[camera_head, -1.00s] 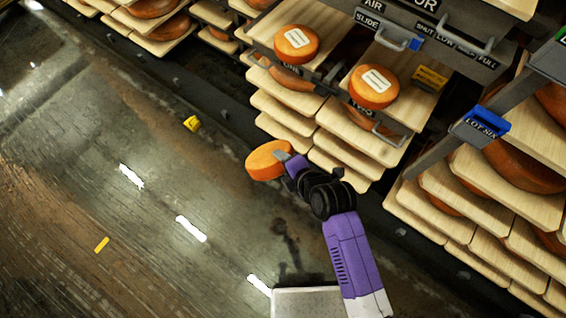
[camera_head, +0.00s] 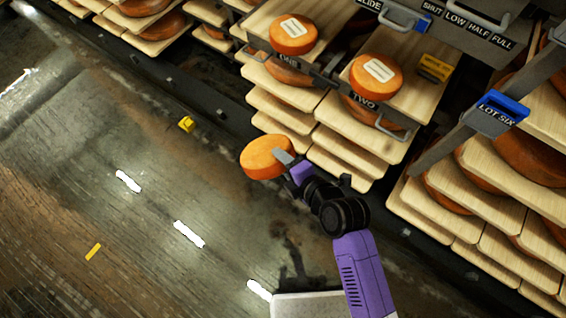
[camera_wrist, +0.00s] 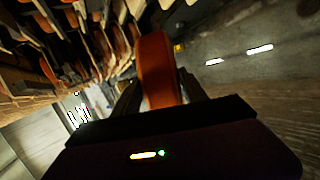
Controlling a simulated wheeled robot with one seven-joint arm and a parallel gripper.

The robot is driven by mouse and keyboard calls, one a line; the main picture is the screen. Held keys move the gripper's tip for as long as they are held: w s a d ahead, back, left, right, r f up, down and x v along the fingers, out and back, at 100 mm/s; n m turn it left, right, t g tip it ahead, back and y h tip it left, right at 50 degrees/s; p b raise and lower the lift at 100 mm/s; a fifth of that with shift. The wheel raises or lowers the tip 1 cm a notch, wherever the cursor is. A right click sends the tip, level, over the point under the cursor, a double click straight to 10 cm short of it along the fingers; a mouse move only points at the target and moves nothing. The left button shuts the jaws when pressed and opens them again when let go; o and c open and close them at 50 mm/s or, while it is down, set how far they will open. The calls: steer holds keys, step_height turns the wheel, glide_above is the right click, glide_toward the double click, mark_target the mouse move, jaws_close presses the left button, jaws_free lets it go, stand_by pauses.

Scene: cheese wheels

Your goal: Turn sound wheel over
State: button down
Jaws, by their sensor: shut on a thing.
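An orange cheese wheel (camera_head: 262,158) is held in my gripper (camera_head: 285,157), out over the floor in front of the shelves. Its plain orange face, with no label showing, is toward the head camera. In the wrist view the wheel (camera_wrist: 158,72) stands edge-on between the two dark fingers of my gripper (camera_wrist: 160,92). Two more orange wheels with white labels sit on the top boards: one (camera_head: 292,34) at the place marked ONE and one (camera_head: 376,76) at the place marked TWO. The underside of the held wheel is hidden.
Racks of wooden boards (camera_head: 355,138) with wheels fill the back and right. A blue-tagged LOT SIX post (camera_head: 495,115) stands at the right. A yellow block (camera_head: 187,124) and a yellow strip (camera_head: 93,252) lie on the floor. The floor at left is open.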

steer(key=shift+s+d+f+t+y+b, duration=0.2)
steer(key=shift+f+t+y+b, duration=0.65)
steer(key=shift+b, duration=4.3)
steer(key=shift+s+d+f+t+y+b, duration=0.15)
steer(key=shift+f+t+y+b, duration=0.7)
steer(key=shift+b, duration=4.3)
steer(key=t+b, duration=0.2)
steer(key=b, duration=0.5)
steer(key=shift+s+b, duration=0.1)
steer(key=shift+b, duration=0.2)
steer(key=shift+t+b, duration=0.3)
steer(key=shift+b, duration=0.7)
